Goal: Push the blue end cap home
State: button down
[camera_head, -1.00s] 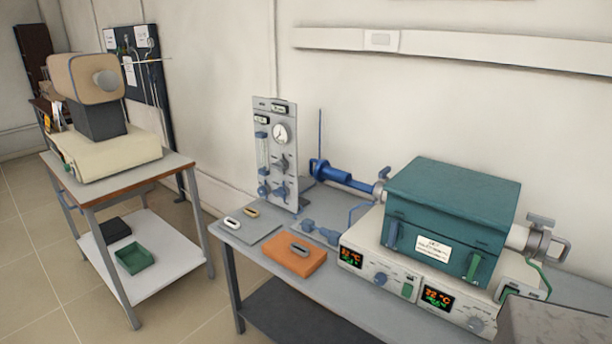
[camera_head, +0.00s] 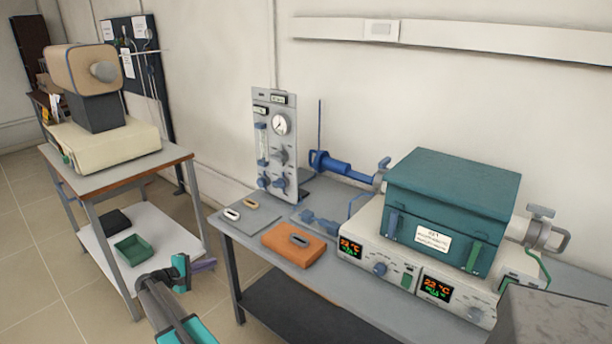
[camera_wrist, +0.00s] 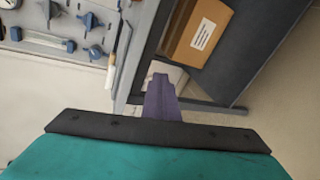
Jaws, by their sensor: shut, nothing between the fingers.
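The teal tube furnace (camera_head: 455,205) stands on the bench at the right. A blue cylindrical fitting with a handle-like outer end (camera_head: 335,164) sits at its left side, pointing toward the gauge panel. I take this as the blue end cap; how far in it sits cannot be told from here. My gripper (camera_head: 204,265) is low at the front left, in the gap between the cart and the bench, well away from the cap. Its purple fingers (camera_wrist: 160,98) are shut and empty in the wrist view.
The gauge panel (camera_head: 275,145) stands left of the blue fitting. An orange block (camera_head: 294,245) and small boats on a grey mat lie at the bench's left front. A cart (camera_head: 115,172) with a beige instrument stands at the left. A grey box (camera_head: 550,318) is at the lower right.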

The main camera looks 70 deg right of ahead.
jog(key=s+d+r+m+g, duration=0.2)
jog(key=s+d+r, duration=0.3)
jog(key=d+r, duration=0.4)
jog(key=s+d+r+m+g+h, duration=0.1)
jog(key=s+d+r, duration=0.3)
jog(key=d+r, duration=0.6)
jog(key=s+d+r+m+g+h, duration=0.1)
jog(key=s+d+r, duration=0.4)
jog(key=d+r, duration=0.5)
jog(key=shift+s+d+m+g+b, duration=0.15)
jog(key=shift+s+m+g+b, duration=0.15)
jog(key=shift+m+g, duration=0.6)
jog(key=shift+d, duration=0.15)
jog(key=p, duration=0.3)
send_near(310, 159)
jog(key=x, duration=0.4)
jog(key=shift+r, duration=0.1)
jog(key=s, duration=0.2)
jog(key=s+a+p, duration=0.1)
jog(key=shift+s+a+p, duration=0.1)
jog(key=shift+s+p, duration=0.2)
jog(key=shift+s, duration=0.1)
